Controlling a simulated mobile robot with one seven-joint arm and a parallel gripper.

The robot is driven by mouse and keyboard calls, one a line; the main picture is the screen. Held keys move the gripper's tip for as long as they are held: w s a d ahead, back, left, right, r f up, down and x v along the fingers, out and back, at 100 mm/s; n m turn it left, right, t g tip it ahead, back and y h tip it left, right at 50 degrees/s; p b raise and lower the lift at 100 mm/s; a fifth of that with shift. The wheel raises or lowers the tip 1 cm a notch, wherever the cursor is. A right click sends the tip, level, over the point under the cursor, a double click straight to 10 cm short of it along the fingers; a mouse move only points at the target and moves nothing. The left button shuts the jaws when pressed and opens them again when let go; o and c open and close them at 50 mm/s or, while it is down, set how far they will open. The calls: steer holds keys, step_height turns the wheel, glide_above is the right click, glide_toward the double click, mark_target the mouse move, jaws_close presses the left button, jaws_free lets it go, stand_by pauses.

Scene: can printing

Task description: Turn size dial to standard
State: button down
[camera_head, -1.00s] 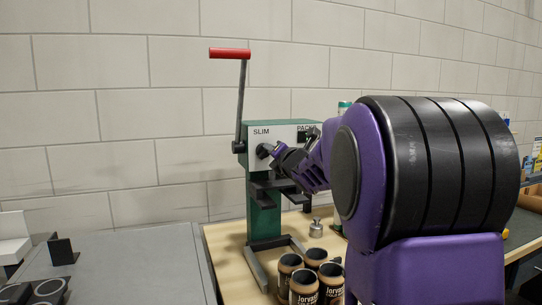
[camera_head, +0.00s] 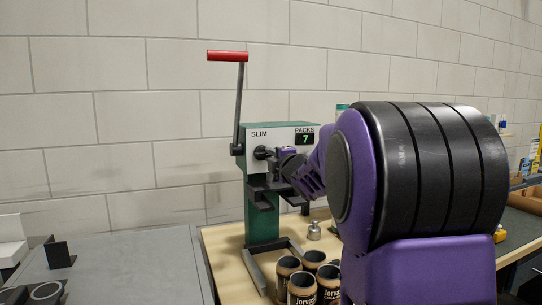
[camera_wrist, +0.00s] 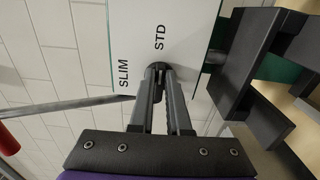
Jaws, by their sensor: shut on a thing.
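The can press (camera_head: 265,225) is green with a pale front panel (camera_head: 285,133) and stands on the wooden bench. Its black size dial (camera_head: 260,153) sits below the word SLIM; it also shows in the wrist view (camera_wrist: 158,66). There, STD stands just above the dial and SLIM lies to its left. My gripper (camera_head: 271,156) reaches the dial from the right, and its fingers (camera_wrist: 159,84) are shut on it. The fingers cover most of the dial, so I cannot tell which label it points to. The PACKS display (camera_head: 305,139) reads 7.
A lever with a red handle (camera_head: 228,56) rises at the press's left side. Several labelled cans (camera_head: 302,287) stand in front of the press, near a small metal piece (camera_head: 314,231). Dark ledges (camera_wrist: 255,65) stick out beside my fingers. A grey table (camera_head: 120,270) is at left.

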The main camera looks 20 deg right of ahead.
steer(key=shift+r, duration=0.1)
stand_by(0.3)
steer(key=c, duration=0.9)
jaws_free()
